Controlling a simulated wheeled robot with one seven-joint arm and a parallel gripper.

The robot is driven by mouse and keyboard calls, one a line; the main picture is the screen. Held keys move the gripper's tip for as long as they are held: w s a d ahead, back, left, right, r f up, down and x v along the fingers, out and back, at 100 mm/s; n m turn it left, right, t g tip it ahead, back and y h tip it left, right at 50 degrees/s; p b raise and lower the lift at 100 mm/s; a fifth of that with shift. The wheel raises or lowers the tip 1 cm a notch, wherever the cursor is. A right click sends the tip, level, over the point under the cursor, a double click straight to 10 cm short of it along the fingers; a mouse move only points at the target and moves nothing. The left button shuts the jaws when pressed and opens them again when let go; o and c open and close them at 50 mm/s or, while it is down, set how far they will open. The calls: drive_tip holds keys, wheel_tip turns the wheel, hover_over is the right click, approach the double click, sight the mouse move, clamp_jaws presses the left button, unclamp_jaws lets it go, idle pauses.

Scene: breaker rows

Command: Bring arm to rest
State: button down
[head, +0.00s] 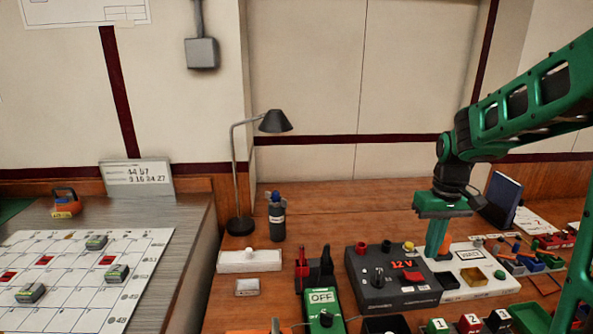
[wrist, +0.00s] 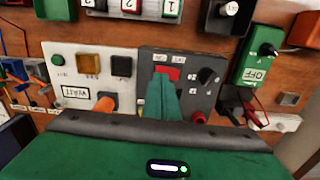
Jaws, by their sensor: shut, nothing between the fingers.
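My green arm comes in from the right in the head view, and my gripper (head: 436,254) points down over the join between two boxes on the wooden bench. The fingers are together and empty; in the wrist view my gripper (wrist: 162,92) shows over the dark box. The dark box (head: 372,290) has a red display reading 12 V and a knob. The white box (head: 455,262) beside it carries a WAIT sign and an amber square. Whether the fingertips touch either box cannot be told.
A green OFF meter (head: 322,308) stands left of the dark box. A white strip (head: 250,261), a bottle (head: 277,220) and a lamp (head: 238,190) are farther left. The bench behind the boxes is mostly bare.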

drive_tip(key=s+d+r+m, duration=0.1)
drive_tip(key=s+m, duration=0.2)
drive_tip(key=s, duration=1)
drive_tip(key=s+d+r+m, duration=0.1)
drive_tip(key=s+m, duration=0.1)
drive_tip(key=s, duration=1.1)
drive_tip(key=shift+d+r+m, duration=0.2)
drive_tip(key=shift+d+m, duration=0.15)
drive_tip(key=shift+m, duration=0.05)
